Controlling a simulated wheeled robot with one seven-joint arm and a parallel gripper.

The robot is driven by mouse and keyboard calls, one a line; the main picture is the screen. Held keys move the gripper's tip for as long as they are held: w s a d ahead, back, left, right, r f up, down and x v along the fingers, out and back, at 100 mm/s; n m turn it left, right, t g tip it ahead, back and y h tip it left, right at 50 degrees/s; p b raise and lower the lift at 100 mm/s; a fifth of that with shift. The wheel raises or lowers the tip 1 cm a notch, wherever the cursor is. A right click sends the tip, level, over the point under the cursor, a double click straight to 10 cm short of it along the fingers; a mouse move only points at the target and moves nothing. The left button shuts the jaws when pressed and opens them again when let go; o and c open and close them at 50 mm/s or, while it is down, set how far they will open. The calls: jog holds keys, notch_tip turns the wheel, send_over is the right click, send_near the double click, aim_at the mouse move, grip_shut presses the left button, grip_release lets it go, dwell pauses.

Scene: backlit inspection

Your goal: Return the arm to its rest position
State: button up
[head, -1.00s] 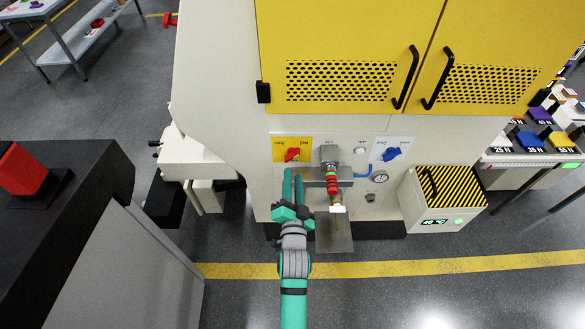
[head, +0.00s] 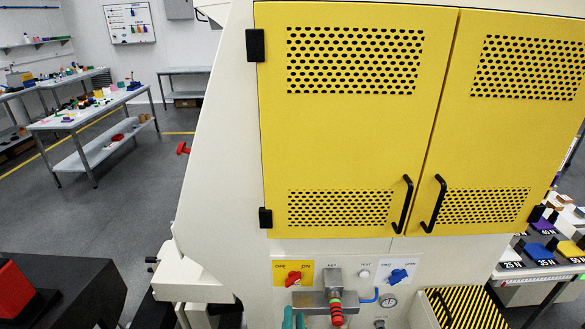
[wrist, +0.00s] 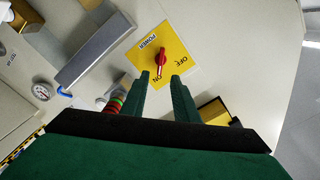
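My gripper (head: 294,318) shows at the bottom edge of the head view, just below the yellow power plate; the rest of my arm is out of that frame. In the wrist view my gripper (wrist: 161,78) is open, with a clear gap between its two green fingers and nothing held. The red power knob (wrist: 162,58) on its yellow plate (wrist: 143,62) lies just beyond the fingertips, apparently apart from them. The knob also shows in the head view (head: 294,279).
A machine with yellow perforated doors (head: 350,140) stands close ahead. A grey fixture with a red-and-green banded part (head: 336,312) is right of my gripper. A blue knob (head: 398,276) and gauge (head: 389,301) are further right. Open floor (head: 140,200) lies left.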

jog(key=s+n+g, duration=0.2)
jog(key=s+n, duration=0.7)
jog(key=s, duration=2.7)
jog(key=shift+s+a+f+g, duration=0.25)
jog(key=shift+a+f+g, duration=0.05)
jog(key=shift+f, duration=0.05)
